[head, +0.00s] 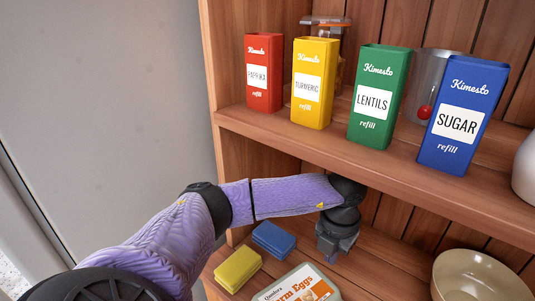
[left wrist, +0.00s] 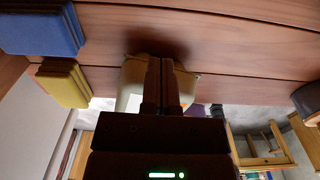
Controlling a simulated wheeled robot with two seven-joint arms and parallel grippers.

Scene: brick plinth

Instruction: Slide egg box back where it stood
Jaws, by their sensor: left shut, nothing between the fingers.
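The egg box (head: 296,287), pale with an orange and white label, lies on the lower shelf at the bottom of the head view, its near part cut off by the frame. In the left wrist view the egg box (left wrist: 133,78) is a pale shape partly hidden behind my fingers. My left gripper (head: 332,257) points down on the far side of the egg box. In the left wrist view its fingers (left wrist: 162,78) are shut together and empty, over the box; whether they touch it I cannot tell. My right gripper is not in view.
Yellow (head: 238,268) and blue (head: 273,239) blocks lie left of the egg box. A beige bowl (head: 478,278) stands right. Red (head: 264,73), yellow (head: 313,83), green (head: 379,97) and blue (head: 463,115) refill boxes stand on the upper shelf (head: 300,140), above my arm.

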